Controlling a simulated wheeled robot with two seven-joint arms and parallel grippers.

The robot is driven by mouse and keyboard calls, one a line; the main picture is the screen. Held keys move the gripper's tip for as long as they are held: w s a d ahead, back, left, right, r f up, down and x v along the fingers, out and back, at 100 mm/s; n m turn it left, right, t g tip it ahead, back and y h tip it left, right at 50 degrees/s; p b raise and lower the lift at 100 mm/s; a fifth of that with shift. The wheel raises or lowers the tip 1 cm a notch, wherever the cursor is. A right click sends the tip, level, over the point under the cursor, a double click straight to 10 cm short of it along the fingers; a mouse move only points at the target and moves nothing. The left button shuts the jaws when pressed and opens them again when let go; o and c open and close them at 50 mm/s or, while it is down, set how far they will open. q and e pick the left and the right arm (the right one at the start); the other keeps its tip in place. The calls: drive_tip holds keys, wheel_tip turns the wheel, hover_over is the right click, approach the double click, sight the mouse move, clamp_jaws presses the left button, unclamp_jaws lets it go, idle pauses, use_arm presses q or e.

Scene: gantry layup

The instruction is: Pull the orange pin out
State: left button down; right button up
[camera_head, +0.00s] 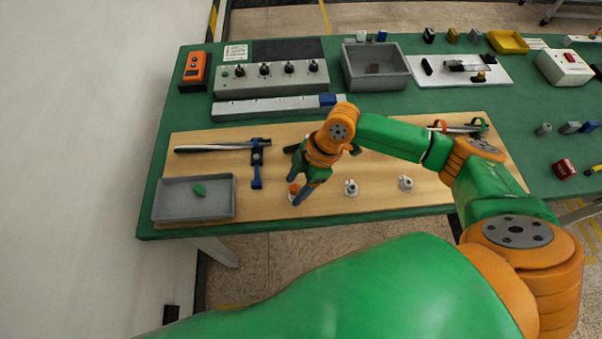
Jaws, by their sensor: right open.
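The orange pin (293,188) is a small upright piece near the front edge of the wooden board, in a pale round holder whose top is partly hidden. My right gripper (298,187) reaches down over it from behind and to the right. Its jaws are open, with the dark fingertips close beside the pin. I cannot tell whether a finger touches it. My left gripper is not in view.
Two pale round holders (351,188) and (405,183) stand right of the pin. A grey tray (165,213) with a green piece and a blue clamp (257,168) lie to the left. A control box (270,78) and grey bin (352,83) stand behind.

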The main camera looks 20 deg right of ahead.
sight(296, 187)
drive_tip(key=shift+w+f, duration=0.1)
drive_tip(key=shift+w, duration=0.05)
clamp_jaws()
idle(0.4)
drive_tip(key=shift+r+p, duration=1.8)
drive_tip(key=shift+p, duration=0.3)
wheel_tip(296, 187, up, 4)
drive_tip(key=p, duration=0.4)
drive_tip(key=shift+f, duration=0.3)
